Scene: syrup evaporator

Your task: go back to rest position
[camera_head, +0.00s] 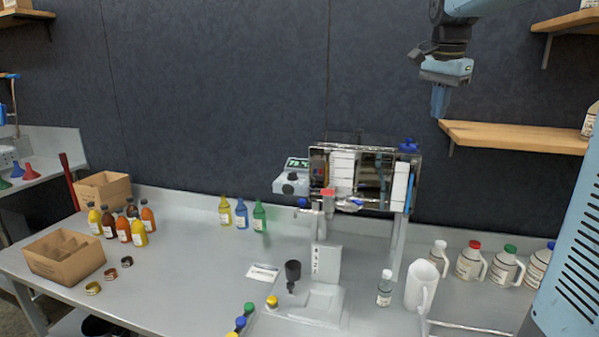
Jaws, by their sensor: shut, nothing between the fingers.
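My gripper (440,101) hangs at the upper right of the head view, pointing down, with its fingers together and nothing held. It is in the air in front of the dark wall, apart from everything around it. My blue arm comes in from the top and right edges. The syrup evaporator (364,178), a shiny box with a control box (292,181) on its left, stands below and left of my gripper.
A wall shelf (513,136) is close to the right of my gripper. The grey table (185,285) below holds several bottles, a white pitcher (421,287), several handled jugs (469,261) and cardboard boxes (66,257). Open air lies left of my gripper.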

